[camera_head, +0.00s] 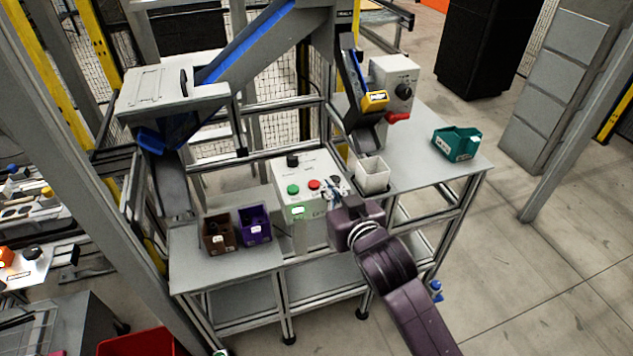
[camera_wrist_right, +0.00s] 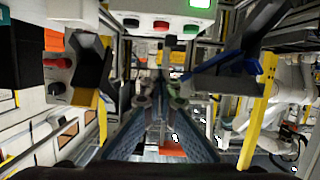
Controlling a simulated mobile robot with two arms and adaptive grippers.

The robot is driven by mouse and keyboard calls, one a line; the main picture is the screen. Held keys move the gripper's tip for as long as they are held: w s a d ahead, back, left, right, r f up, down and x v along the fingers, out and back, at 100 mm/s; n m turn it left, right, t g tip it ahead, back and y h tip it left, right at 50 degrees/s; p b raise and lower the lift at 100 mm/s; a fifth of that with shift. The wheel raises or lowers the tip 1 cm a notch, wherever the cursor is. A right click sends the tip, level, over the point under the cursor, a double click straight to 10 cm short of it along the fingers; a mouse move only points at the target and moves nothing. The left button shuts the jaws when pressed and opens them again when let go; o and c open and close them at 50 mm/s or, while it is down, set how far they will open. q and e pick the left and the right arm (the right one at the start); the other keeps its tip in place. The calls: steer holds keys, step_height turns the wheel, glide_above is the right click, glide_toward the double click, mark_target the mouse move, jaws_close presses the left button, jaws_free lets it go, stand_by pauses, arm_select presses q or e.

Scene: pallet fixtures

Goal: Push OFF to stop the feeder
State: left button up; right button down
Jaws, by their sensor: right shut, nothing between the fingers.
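The control box (camera_head: 302,173) stands on the bench, with a green button (camera_head: 293,189), a red button (camera_head: 314,184) and a black knob (camera_head: 292,160) on it. Button lettering is too small to read. My right gripper (camera_head: 334,190) is shut and empty, close to the right of the red button; contact cannot be told. In the right wrist view, its fingers (camera_wrist_right: 160,100) come together below the red button (camera_wrist_right: 161,24) and green button (camera_wrist_right: 190,28). My left gripper is out of view.
A white bin (camera_head: 372,175) stands under the chute right of the control box. Brown (camera_head: 219,233) and purple (camera_head: 254,224) bins stand at the left, and a teal bin (camera_head: 456,143) at the right. A grey box with a red knob (camera_head: 398,118) stands behind.

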steer(key=p, duration=0.2)
glide_above(316, 193)
steer(key=f, duration=0.2)
steer(key=shift+w+a+f, duration=0.15)
steer(key=shift+w+f, duration=0.1)
steer(key=shift+f, duration=0.15)
step_height(316, 193, down, 3)
steer(key=shift+s+r+p, duration=0.15)
steer(key=shift+p, duration=0.3)
steer(key=shift+f, duration=0.6)
